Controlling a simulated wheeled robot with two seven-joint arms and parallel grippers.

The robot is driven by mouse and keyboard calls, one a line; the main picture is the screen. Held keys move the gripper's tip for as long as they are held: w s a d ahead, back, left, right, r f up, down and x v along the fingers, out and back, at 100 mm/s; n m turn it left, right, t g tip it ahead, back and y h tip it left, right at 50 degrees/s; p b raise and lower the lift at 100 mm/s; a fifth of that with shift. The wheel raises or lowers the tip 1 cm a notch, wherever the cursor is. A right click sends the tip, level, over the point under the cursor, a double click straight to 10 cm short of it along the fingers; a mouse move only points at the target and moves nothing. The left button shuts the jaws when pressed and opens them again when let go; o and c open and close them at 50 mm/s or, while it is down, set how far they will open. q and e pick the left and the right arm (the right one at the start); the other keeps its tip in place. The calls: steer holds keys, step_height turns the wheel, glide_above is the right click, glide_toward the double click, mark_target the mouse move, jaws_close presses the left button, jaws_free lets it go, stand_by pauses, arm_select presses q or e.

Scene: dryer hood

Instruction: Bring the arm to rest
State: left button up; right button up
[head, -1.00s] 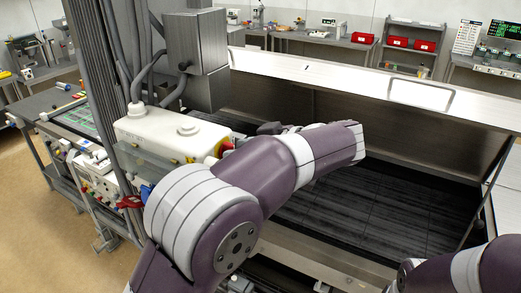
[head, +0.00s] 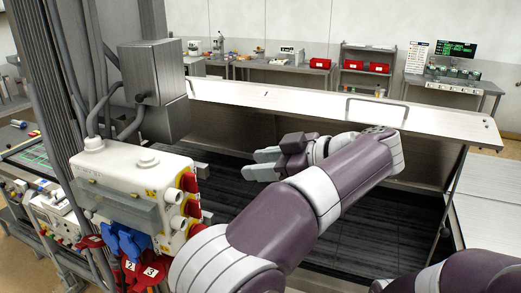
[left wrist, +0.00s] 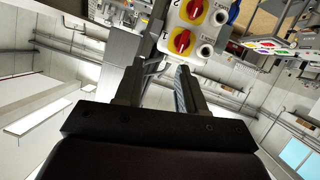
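My left arm comes in from the bottom and reaches over the dark bed of the dryer hood. Its wrist bends back, so my left gripper (head: 254,163) points left toward the white switch box (head: 120,175), apart from it. The gripper's two grey fingers are parted with nothing between them. The left wrist view also shows the open gripper (left wrist: 161,68), with the box's yellow and red rotary switches (left wrist: 180,41) beyond the fingertips. Part of my right arm shows at the bottom right; its gripper is out of view.
The metal hood edge (head: 300,112) runs behind my left arm. Grey cables and a metal box (head: 152,72) stand at the left. Blue sockets (head: 125,243) and red numbered parts (head: 140,272) hang below the switch box. Benches with red bins (head: 320,63) stand far back.

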arm_select(q)
steer(key=w+d+m+t+h+b, duration=0.1)
steer(key=w+d+m+t+h, duration=0.4)
steer(key=w+d+t, duration=0.4)
steer(key=w+d+f+m+t+h+b, duration=0.25)
steer(key=f+m+h, duration=0.25)
steer(key=f+h, duration=0.3)
steer(key=s+a+f+m+g+h+b, duration=0.1)
steer(key=s+f+m+g+h+b, duration=0.15)
steer(key=f, duration=0.55)
steer(key=s+a+f+m+g+h+b, duration=0.1)
steer(key=f+m+g, duration=0.25)
steer(key=f, duration=0.35)
steer(key=s+a+f+n+g+y+b, duration=0.1)
steer(key=s+a+f+g+y+b, duration=0.3)
steer(key=s+a+f, duration=2.2)
steer(key=shift+a+f+g+b, duration=0.2)
steer(key=shift+f+g+b, duration=0.4)
steer(key=shift+g+b, duration=3.05)
